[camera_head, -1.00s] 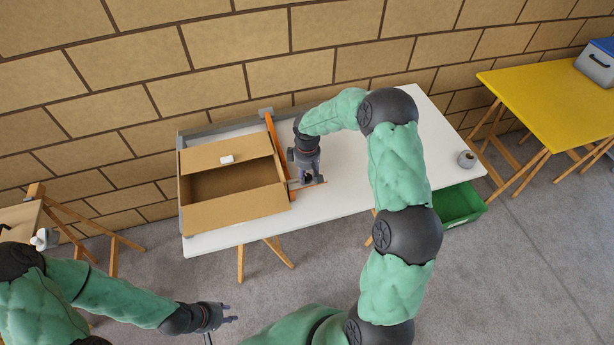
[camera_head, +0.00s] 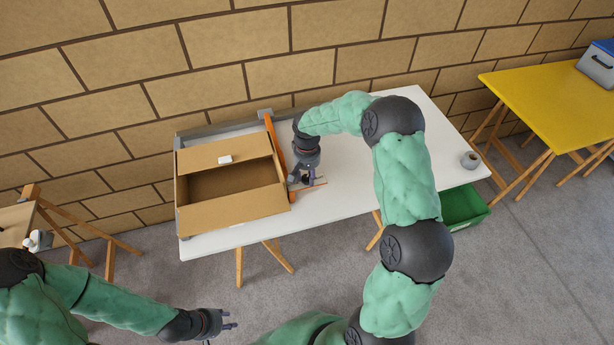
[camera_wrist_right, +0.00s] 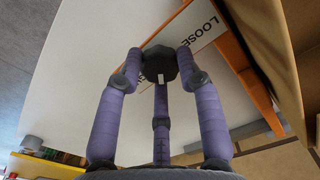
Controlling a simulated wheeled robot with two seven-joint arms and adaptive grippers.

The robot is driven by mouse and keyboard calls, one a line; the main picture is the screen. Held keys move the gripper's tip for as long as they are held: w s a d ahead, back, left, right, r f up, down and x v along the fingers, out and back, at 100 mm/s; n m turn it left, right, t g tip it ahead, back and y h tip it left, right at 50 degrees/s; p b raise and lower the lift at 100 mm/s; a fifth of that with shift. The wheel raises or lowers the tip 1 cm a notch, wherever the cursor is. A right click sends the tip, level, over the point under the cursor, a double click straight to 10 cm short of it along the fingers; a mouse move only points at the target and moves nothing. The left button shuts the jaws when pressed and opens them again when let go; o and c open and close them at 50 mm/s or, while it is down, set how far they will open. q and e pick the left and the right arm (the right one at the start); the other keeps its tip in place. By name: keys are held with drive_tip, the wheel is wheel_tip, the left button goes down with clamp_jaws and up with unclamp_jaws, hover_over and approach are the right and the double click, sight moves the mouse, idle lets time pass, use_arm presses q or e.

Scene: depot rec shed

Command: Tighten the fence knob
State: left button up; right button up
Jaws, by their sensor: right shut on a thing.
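The dark fence knob (camera_wrist_right: 160,64), with a white mark on its side, shows in the right wrist view. It sits by a white plate (camera_wrist_right: 198,27) reading "LOOSE". My right gripper (camera_wrist_right: 160,72) is shut on the knob, with its purple fingers around it. In the head view this gripper (camera_head: 303,183) is down at the table, just right of the orange fence (camera_head: 276,145), and hides the knob. My left gripper (camera_head: 232,319) is off the table at the bottom, empty, with its fingers apart.
An open cardboard box (camera_head: 235,211) with a small white item (camera_head: 225,159) on its flap stands left of the fence on the white table (camera_head: 345,190). A small grey pot (camera_head: 469,160) stands at the table's right end. A green crate (camera_head: 463,208) is below it.

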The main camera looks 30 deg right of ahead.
sight(307, 179)
drive_tip(key=shift+s+a+f+m, duration=0.2)
drive_tip(key=shift+s+m, duration=0.05)
drive_tip(key=shift+m, duration=0.35)
drive_tip(key=o, duration=1.1)
drive_tip(key=shift+o, duration=0.2)
drive_tip(key=shift+r, duration=0.1)
drive_tip(key=shift+w+d+r, duration=0.1)
drive_tip(key=shift+r, duration=0.2)
wheel_tip(307, 179, up, 11)
drive_tip(key=shift+r, duration=0.2)
